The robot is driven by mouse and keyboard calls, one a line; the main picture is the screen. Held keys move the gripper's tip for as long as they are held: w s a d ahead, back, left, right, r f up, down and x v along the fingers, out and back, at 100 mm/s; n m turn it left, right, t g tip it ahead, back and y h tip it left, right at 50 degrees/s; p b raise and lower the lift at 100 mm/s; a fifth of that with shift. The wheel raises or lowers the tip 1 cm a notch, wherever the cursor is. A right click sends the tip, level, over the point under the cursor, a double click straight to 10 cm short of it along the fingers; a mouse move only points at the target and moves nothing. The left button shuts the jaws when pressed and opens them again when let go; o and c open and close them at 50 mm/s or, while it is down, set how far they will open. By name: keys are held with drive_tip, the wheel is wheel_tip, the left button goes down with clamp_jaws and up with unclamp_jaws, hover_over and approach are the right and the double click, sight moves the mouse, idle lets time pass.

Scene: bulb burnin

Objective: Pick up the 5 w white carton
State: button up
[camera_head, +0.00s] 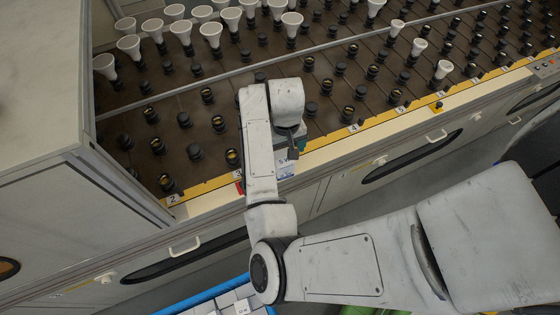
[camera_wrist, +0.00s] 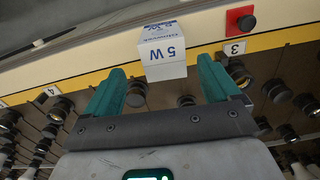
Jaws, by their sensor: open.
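The white carton (camera_wrist: 162,45) marked "5 W" in blue stands on the pale front ledge of the bench, near the number 3 plate. In the head view the carton (camera_head: 287,170) shows just below my gripper, partly hidden by my arm. My gripper (camera_wrist: 162,72) is open, with its two teal fingers apart. In the wrist view the carton lies between and just beyond the fingertips, with a gap on each side. I see no contact. In the head view my gripper (camera_head: 293,147) is mostly covered by my wrist.
A red button (camera_wrist: 240,20) is on the ledge beside the number 3 plate (camera_wrist: 235,48). Rows of black sockets (camera_head: 185,120) fill the bench, with white bulbs (camera_head: 211,33) in the back rows. A blue crate (camera_head: 240,285) holds white cartons below. A tall cabinet (camera_head: 45,90) stands at left.

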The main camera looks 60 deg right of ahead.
sight(285, 168)
drive_tip(key=f, duration=0.9)
drive_tip(key=shift+w+a+f, duration=0.15)
drive_tip(key=shift+w+f, duration=0.05)
drive_tip(key=shift+f, duration=0.1)
drive_tip(key=c, duration=1.1)
